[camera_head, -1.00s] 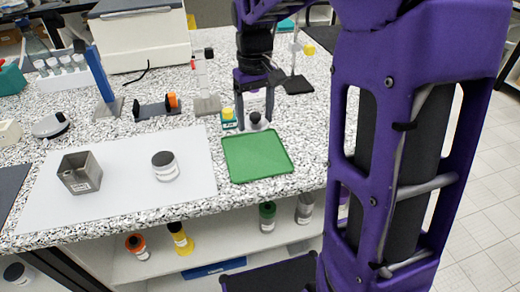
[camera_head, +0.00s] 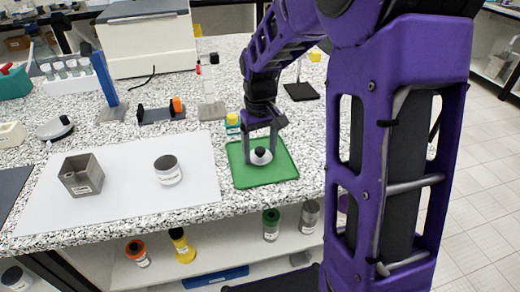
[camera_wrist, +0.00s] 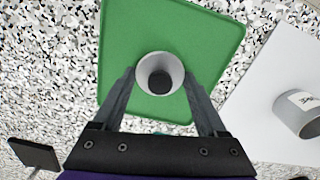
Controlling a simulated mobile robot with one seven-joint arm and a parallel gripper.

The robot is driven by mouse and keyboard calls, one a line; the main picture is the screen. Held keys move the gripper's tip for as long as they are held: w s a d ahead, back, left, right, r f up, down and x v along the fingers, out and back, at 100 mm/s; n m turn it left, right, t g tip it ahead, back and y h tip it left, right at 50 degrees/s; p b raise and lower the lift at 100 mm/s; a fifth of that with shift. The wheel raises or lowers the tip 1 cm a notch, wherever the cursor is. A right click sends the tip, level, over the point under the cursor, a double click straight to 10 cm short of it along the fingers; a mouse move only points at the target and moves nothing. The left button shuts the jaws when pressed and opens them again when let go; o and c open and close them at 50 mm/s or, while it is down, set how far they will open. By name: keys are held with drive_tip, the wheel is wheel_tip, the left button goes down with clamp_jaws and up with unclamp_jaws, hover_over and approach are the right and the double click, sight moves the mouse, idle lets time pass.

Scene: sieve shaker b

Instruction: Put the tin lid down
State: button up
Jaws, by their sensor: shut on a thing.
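The tin lid (camera_head: 261,157) is a pale round disc with a dark knob in its middle. My gripper (camera_head: 260,160) points down and is shut on it, one finger at each side. In the wrist view the lid (camera_wrist: 160,72) sits between the fingertips (camera_wrist: 161,76). It is over the green tray (camera_head: 281,175), inside its edges in the head view. I cannot tell whether the lid touches the tray.
A square metal block (camera_head: 82,178) with an opening stands on the white mat (camera_head: 130,205). A small yellow-capped bottle (camera_head: 233,122) is just behind the tray. A stand with a dark base (camera_head: 301,91) is behind right. The tray's front part is bare.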

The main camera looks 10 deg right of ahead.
sight(260, 149)
drive_tip(key=o, duration=1.2)
drive_tip(key=shift+o, duration=0.2)
wheel_tip(260, 149, up, 12)
drive_tip(key=p, duration=0.2)
drive_tip(key=shift+r, duration=0.1)
